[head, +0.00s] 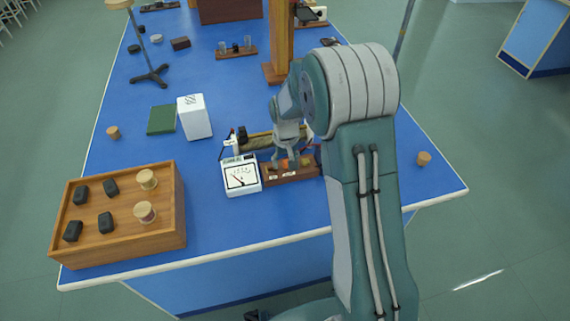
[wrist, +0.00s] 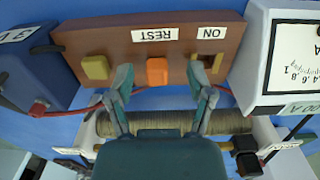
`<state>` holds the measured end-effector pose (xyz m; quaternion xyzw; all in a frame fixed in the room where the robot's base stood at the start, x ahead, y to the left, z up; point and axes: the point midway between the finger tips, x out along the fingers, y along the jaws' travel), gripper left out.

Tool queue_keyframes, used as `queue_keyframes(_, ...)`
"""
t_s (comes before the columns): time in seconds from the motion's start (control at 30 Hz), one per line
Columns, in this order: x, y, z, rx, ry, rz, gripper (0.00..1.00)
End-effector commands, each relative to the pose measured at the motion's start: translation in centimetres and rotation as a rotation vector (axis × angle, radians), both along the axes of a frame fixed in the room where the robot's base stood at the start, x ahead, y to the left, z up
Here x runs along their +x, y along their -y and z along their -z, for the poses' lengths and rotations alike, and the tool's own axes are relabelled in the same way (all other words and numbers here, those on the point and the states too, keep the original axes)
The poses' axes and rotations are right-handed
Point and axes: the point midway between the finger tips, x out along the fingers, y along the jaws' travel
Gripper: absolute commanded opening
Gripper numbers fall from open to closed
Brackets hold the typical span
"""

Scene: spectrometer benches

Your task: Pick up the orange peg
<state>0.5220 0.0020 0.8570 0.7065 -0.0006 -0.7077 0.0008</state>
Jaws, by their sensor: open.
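The orange peg (wrist: 157,71) stands in the middle of a brown wooden board (wrist: 110,40) in the wrist view. A yellow peg (wrist: 95,67) is to its left, and a brass-edged slot (wrist: 205,68) is to its right. The board has upside-down labels REST and ON, with ON by the slot. My gripper (wrist: 160,84) is open and empty, its fingertips apart on either side of the orange peg, just short of it in the picture. In the head view my gripper (head: 287,163) is over the board (head: 290,175) and hides part of it.
A white meter (head: 241,176) stands directly left of the board in the head view. A wire-wound coil (wrist: 170,121) lies beside the board, with red leads near it. A wooden tray (head: 125,235) with dark blocks and spools is at the front left. The blue table's right front is mostly clear.

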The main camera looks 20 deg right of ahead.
Motion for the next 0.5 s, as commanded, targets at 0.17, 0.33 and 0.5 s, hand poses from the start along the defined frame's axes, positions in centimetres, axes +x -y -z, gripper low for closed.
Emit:
queue_keyframes(0.17,0.0,0.02,0.28,0.0,0.001,0.001,0.69)
queue_keyframes(0.33,0.0,-0.04,0.25,-0.001,0.001,0.0,0.28)
queue_keyframes(0.5,0.0,-0.05,0.25,-0.001,0.0,0.0,0.0)
